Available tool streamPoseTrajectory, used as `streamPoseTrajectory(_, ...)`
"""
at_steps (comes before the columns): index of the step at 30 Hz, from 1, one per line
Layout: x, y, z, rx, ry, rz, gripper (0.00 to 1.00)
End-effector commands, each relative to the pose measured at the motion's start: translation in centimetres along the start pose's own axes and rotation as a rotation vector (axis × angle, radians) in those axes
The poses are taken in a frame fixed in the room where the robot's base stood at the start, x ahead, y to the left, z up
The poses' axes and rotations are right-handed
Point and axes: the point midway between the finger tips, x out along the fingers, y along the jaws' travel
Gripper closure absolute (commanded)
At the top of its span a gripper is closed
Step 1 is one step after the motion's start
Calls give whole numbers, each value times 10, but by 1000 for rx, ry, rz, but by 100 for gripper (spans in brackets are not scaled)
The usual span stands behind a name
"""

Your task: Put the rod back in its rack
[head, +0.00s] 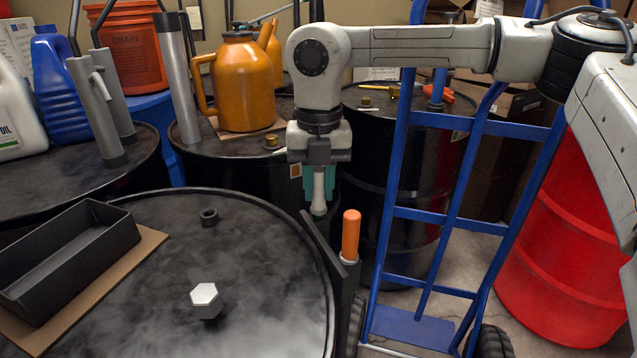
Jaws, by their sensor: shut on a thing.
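My gripper (318,188) points straight down, its teal fingers shut on a pale grey-white rod (318,192). The rod looks upright, with a dark green part at its lower end. It is just above and behind the dark rack (323,250) at the right rim of the near drum. An orange-handled tool (351,235) stands upright in the rack, to the right of and below the gripper. I cannot tell whether the rod touches the rack; the rack's slots are not clearly visible.
The near black drum (255,265) carries a white hex-topped plug (205,298), a dark ring (209,217) and an empty black tray (75,245). A blue hand truck (425,212) stands close on the right, before a red drum (555,240). An orange oil can (243,85) stands behind.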

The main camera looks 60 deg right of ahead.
Motion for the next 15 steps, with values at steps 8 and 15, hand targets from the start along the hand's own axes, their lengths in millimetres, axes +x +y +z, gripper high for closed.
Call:
streamPoseTrajectory(8, 0, 0, 0, 0, 0, 0, 72)
streamPoseTrajectory(15, 0, 0, 0, 0, 0, 0, 49)
